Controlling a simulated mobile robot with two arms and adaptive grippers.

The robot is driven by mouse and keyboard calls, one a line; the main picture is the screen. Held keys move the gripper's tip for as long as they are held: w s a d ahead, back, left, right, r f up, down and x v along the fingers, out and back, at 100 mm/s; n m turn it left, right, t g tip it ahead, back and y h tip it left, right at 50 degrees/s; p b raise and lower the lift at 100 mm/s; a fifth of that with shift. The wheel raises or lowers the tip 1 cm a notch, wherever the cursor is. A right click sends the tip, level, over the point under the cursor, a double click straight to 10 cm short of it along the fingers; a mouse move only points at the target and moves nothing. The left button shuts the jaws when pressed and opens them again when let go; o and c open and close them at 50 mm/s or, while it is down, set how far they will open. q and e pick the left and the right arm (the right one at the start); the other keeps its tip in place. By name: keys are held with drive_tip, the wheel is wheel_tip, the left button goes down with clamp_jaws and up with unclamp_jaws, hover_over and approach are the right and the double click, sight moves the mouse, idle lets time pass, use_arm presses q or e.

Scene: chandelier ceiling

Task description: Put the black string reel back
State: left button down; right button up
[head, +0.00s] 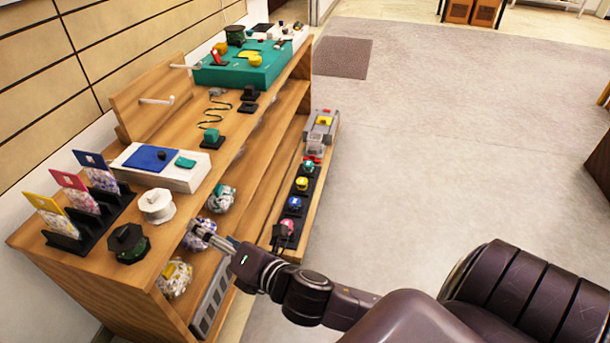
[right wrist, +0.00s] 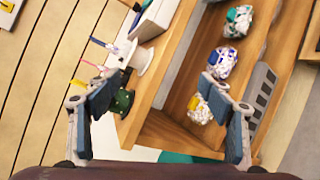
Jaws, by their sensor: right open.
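A black reel with dark green showing in its middle (head: 128,243) stands on the wooden shelf's top (head: 92,262), near its front end. The same reel (right wrist: 122,104) shows in the right wrist view, just beside the left finger. A white reel (head: 156,206) stands next to it. My right gripper (head: 196,233) is open and empty, to the right of both reels, by the edge of the shelf's top. Its two fingers are spread wide in the right wrist view (right wrist: 160,88). Another dark reel (head: 235,35) stands at the far end by a teal box. My left gripper is out of view.
A black rack with several patterned packs (head: 75,195) stands left of the reels, and a white box with a blue pad (head: 157,167) behind them. Several patterned balls (head: 174,278) lie on the lower shelf. Open floor (head: 430,120) lies to the right.

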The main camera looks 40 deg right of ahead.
drive_tip(key=s+d+f+m+g+h, duration=0.1)
drive_tip(key=s+f+m+g, duration=0.5)
drive_tip(key=s+m, duration=0.6)
drive_tip(key=s+d+f+m+g+h, duration=0.1)
drive_tip(key=s+d+f+m+g, duration=0.3)
drive_tip(key=s+f+m, duration=0.5)
drive_tip(key=s+m+g, duration=0.1)
drive_tip(key=s+m, duration=0.2)
drive_tip(key=shift+s+g+h, duration=0.2)
drive_tip(key=shift+g+h, duration=0.1)
drive_tip(key=shift+g, duration=0.1)
